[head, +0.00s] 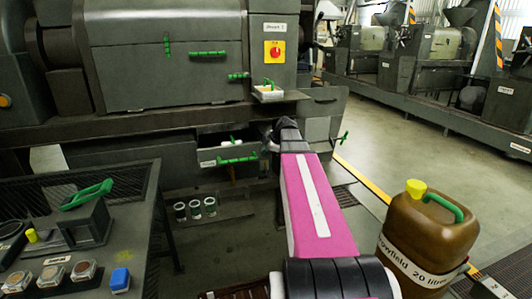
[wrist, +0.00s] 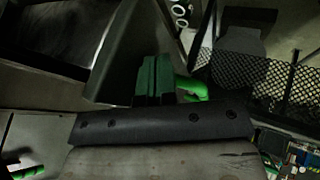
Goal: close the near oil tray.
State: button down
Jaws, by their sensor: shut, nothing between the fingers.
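The near oil tray (head: 190,158) is a dark drawer under the press in the head view. It stands pulled out, with a green bar handle (head: 238,159) and a white label on its front. My pink arm reaches to the tray's right end, where my gripper's fingertips are hidden in the head view. In the wrist view my gripper (wrist: 152,78) shows as two dark green fingers shut together with nothing between them. A dark panel lies beside them, and a bright green handle (wrist: 192,88) is just to their right. I cannot tell whether they touch it.
A shelf with several small jars (head: 195,208) is below the tray. A bench (head: 135,195) with samples and a green-handled device stands at left. A brown jerrycan (head: 425,235) stands at right. A small cup tray (head: 268,93) sits above. Open floor lies at back right.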

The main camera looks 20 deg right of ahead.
jog(key=w, duration=2.3)
jog(key=shift+w, duration=0.4)
